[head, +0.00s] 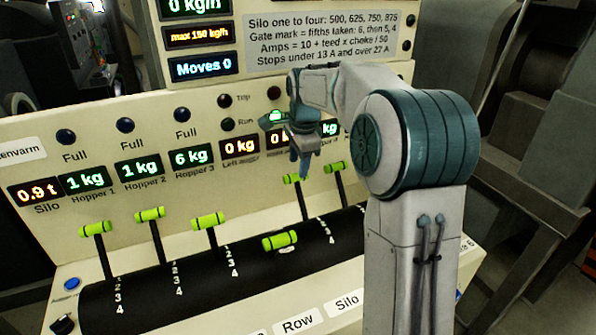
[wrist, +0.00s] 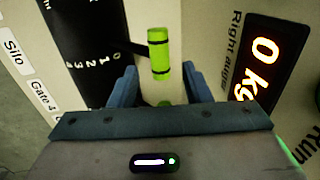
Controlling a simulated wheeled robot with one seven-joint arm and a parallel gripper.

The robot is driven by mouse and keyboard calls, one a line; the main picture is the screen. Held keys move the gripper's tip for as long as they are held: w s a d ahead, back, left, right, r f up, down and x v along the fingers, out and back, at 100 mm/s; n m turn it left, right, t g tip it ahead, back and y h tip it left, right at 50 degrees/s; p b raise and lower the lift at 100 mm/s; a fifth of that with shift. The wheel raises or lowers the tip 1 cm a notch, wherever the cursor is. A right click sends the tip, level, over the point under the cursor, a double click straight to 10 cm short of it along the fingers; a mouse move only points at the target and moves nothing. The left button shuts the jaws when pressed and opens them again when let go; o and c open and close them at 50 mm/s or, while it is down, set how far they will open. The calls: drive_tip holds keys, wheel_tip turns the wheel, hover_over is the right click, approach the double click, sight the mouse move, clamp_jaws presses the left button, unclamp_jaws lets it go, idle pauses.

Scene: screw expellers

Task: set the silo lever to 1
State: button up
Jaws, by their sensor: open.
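The silo lever has a bright green crossbar handle (head: 291,179) on a dark stem, and is the one in line with the "Silo" label (head: 347,302). It leans back toward the panel, at the 1 end of its 1-to-4 marks; I cannot read its exact mark. My gripper (head: 303,155) is just above and behind this handle in the head view. In the wrist view the green handle (wrist: 159,55) shows between the two blue fingers of my open gripper (wrist: 160,80), slightly beyond their tips. I cannot tell whether they touch it.
Another green lever (head: 334,167) stands close on the right. A green lever (head: 280,241) to the left is pulled down toward the front. Several more levers, such as this one (head: 208,221), stand farther left. The display panel (head: 230,175) rises behind the levers.

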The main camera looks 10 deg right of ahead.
sight(297, 174)
drive_tip(key=shift+w+f, duration=0.2)
drive_tip(key=shift+f, duration=0.8)
drive_tip(key=shift+w+f, duration=0.2)
drive_tip(key=shift+f, duration=0.75)
